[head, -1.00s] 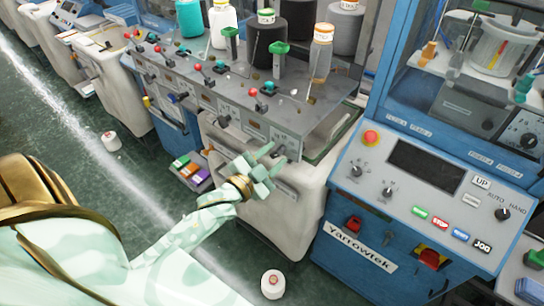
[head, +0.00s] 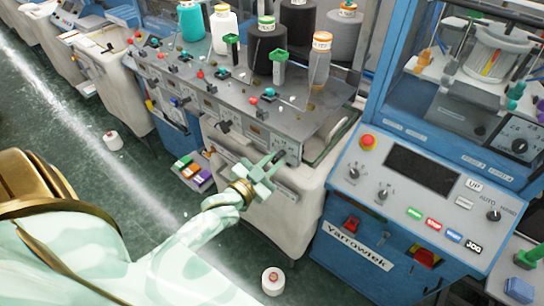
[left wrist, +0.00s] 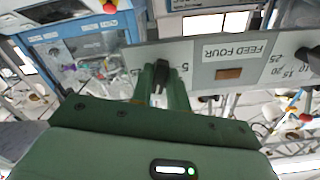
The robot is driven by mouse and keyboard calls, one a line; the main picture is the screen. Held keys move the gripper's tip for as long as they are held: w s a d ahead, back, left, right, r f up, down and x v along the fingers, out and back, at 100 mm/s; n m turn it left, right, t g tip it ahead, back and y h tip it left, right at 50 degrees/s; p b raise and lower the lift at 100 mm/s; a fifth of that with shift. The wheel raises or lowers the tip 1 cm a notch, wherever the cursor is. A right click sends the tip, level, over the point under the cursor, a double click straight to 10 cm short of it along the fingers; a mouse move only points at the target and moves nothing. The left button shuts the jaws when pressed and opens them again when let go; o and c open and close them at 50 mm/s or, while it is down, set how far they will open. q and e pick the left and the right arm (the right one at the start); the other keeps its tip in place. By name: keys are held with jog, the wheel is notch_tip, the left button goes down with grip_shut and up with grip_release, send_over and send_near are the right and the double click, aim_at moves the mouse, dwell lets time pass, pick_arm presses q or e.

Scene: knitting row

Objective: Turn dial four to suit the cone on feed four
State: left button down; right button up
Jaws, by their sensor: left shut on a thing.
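My left gripper (head: 276,161) is at the right end of the feed shelf's front panel, and its fingers reach the panel. In the left wrist view the fingers (left wrist: 160,85) are shut on dial four (left wrist: 160,74), a dark knob mostly hidden between them. The tan cone with an orange top (head: 320,60) stands at the right end of the shelf. My right gripper is not in view.
Another dial (left wrist: 312,58) with 15, 20 and 25 marks is along the panel. Black, white and teal cones stand on the shelf (head: 320,118). The blue Yarrowtek console (head: 355,258) stands close on the right. A white cone (head: 272,281) is on the floor.

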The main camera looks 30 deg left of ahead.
pick_arm(q)
jog(key=shift+n+p, duration=1.25)
jog(key=shift+n, duration=0.65)
jog(key=c, duration=1.4)
grip_release()
jog(key=shift+o, duration=0.2)
jog(key=s+a+b, duration=0.1)
jog(key=s, duration=1.5)
jog(key=shift+s, duration=0.15)
jog(key=shift+a+f, duration=0.1)
